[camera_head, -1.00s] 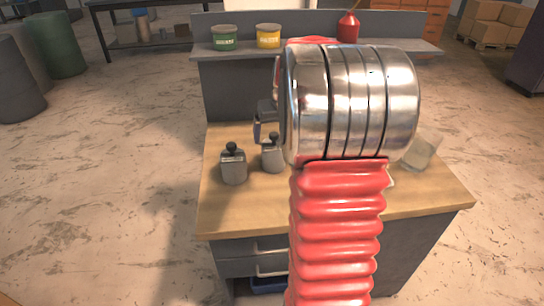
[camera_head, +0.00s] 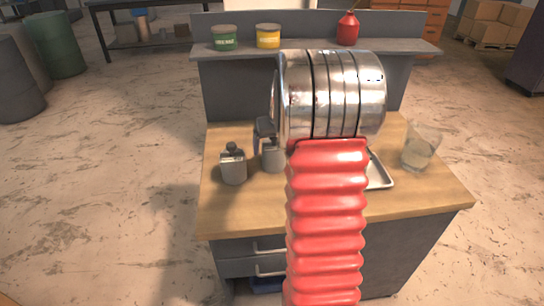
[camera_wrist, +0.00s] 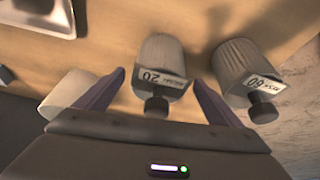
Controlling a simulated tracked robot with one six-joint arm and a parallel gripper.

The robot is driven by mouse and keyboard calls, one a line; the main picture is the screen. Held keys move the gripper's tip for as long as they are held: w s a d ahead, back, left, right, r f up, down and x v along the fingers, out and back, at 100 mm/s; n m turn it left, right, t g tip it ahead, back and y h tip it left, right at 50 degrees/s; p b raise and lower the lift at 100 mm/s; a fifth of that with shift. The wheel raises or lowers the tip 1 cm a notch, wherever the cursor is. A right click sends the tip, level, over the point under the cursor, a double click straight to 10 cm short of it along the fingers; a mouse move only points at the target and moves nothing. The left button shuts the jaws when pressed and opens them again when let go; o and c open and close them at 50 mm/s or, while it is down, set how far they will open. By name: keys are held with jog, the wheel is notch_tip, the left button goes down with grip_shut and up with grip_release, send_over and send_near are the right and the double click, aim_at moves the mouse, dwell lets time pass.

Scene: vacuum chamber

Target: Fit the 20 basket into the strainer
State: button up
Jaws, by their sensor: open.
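The 20 basket (camera_wrist: 162,58) is a grey ribbed cup with a white "20" label and a dark knob. In the wrist view it lies between the two spread fingers of my gripper (camera_wrist: 158,78), which is open. In the head view the basket (camera_head: 271,157) stands on the bench, its top partly covered by my gripper (camera_head: 264,128), most of which is hidden behind my arm. The 60 basket (camera_wrist: 244,62) is beside it, and shows at left in the head view (camera_head: 233,168). I cannot pick out the strainer in either view.
A pale rounded object (camera_wrist: 66,92) lies beside my other finger. A metal tray (camera_head: 381,172) and a glass beaker (camera_head: 421,148) are on the right of the wooden bench (camera_head: 240,215). A green tin (camera_head: 224,38), yellow tin (camera_head: 268,36) and red can (camera_head: 348,28) stand on the back shelf.

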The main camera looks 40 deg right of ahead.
aim_at(274, 146)
jog(key=shift+x, duration=1.6)
jog(key=shift+r, duration=0.1)
jog(key=c, duration=1.4)
